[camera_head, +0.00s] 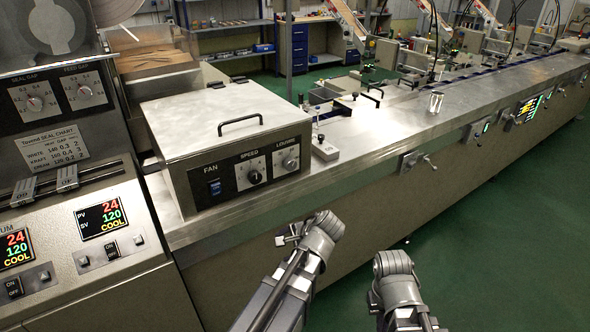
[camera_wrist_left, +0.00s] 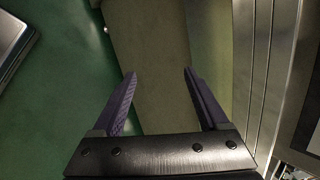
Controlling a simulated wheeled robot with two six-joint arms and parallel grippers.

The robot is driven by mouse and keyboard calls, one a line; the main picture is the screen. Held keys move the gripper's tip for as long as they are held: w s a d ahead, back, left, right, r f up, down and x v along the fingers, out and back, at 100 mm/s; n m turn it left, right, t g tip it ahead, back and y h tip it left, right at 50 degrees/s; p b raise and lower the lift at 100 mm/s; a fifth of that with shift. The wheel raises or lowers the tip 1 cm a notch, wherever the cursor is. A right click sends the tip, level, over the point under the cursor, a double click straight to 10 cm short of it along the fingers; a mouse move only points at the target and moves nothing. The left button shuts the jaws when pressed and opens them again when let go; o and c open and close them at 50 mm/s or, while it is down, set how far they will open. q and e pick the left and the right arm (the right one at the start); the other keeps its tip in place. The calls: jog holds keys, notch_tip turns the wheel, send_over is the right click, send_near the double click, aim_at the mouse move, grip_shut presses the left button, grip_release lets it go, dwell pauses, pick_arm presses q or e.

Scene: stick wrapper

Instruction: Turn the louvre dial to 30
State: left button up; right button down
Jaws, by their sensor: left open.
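The louvre dial (camera_head: 289,163) is a round dark knob on a pale square plate, under the word LOUVRE. It sits at the right end of the black front panel of a metal box (camera_head: 195,115); its setting is too small to read. In the left wrist view my left gripper (camera_wrist_left: 158,73) is open and empty, its purple fingers apart over the plain beige machine side and green floor. The dial is not in that view. In the head view my left arm is below and in front of the box, apart from the dial. My right arm shows, but its gripper does not.
The speed dial (camera_head: 255,176) and blue fan switch (camera_head: 215,187) share the panel. A handle (camera_head: 240,121) tops the box. A crank (camera_head: 415,161) sticks out from the bench front. Green floor (camera_head: 480,235) at right is clear.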

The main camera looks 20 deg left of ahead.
pick_arm(q)
jog(key=w+d+r+m+t+y, duration=0.2)
jog(key=w+r+m+t+y, duration=0.1)
jog(key=r+m, duration=0.4)
jog(key=w+d+r+m+t+y, duration=0.1)
jog(key=w+r+m+t+y, duration=0.3)
jog(key=r, duration=0.6)
jog(key=w+m, duration=0.2)
jog(key=m, duration=0.1)
jog(key=shift+w+d+t, duration=0.3)
jog(key=shift+d, duration=0.05)
jog(key=shift+r, duration=0.1)
